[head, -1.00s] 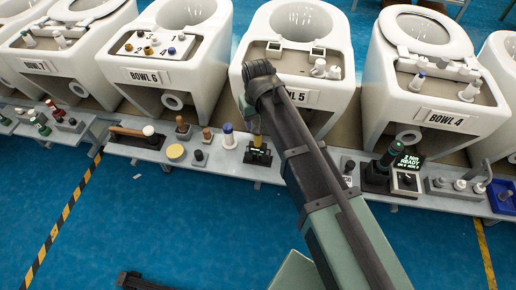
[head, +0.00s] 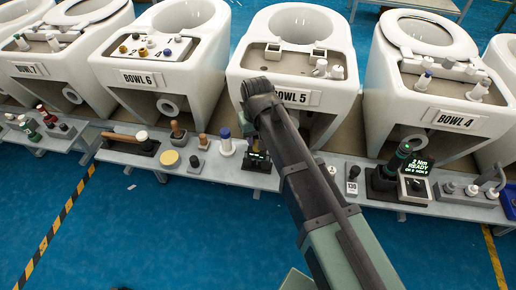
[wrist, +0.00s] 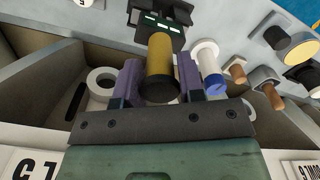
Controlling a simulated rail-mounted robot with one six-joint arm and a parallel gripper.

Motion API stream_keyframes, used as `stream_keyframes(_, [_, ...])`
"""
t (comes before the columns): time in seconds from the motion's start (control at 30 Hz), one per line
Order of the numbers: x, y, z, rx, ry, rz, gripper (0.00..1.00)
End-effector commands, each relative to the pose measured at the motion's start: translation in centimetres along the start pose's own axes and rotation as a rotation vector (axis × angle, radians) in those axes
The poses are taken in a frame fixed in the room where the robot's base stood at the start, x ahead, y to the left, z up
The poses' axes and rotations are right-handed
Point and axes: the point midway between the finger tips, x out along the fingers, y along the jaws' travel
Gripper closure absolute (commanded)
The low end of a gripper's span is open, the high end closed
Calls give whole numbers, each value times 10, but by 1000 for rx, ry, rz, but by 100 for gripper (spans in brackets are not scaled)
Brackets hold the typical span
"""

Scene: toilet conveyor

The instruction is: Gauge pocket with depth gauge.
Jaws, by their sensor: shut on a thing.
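The depth gauge (wrist: 160,62) shows in the wrist view as a yellow cylinder with a black end. My gripper (wrist: 159,80) has its purple fingers on both sides of the yellow cylinder and is shut on it. The gauge's far end is at a black dock (wrist: 155,20) with a lit display; I cannot tell whether it is still seated. In the head view my arm hides the gauge and fingers, and the dock's display (head: 257,157) shows just below. Bowl 5 (head: 340,75) stands behind, with two square-rimmed pockets, left (head: 273,53) and right (head: 318,55), on its deck.
The grey bench (head: 225,172) holds a white-and-blue bottle (head: 226,142) close left of the dock, a yellow disc (head: 169,158) and wood-handled tools. A torque tool stand (head: 385,178) is to the right. Bowl 6 (head: 180,70) and Bowl 4 (head: 425,80) flank Bowl 5.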

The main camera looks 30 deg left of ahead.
Motion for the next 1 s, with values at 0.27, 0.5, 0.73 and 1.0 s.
stream_keyframes(0.27, [-7,0,0,0,0,0,85])
stream_keyframes(0.5, [-12,0,0,0,0,0,85])
stream_keyframes(0.73, [-12,0,0,0,0,0,85])
stream_keyframes(1.0, [-26,0,0,0,0,0,85])
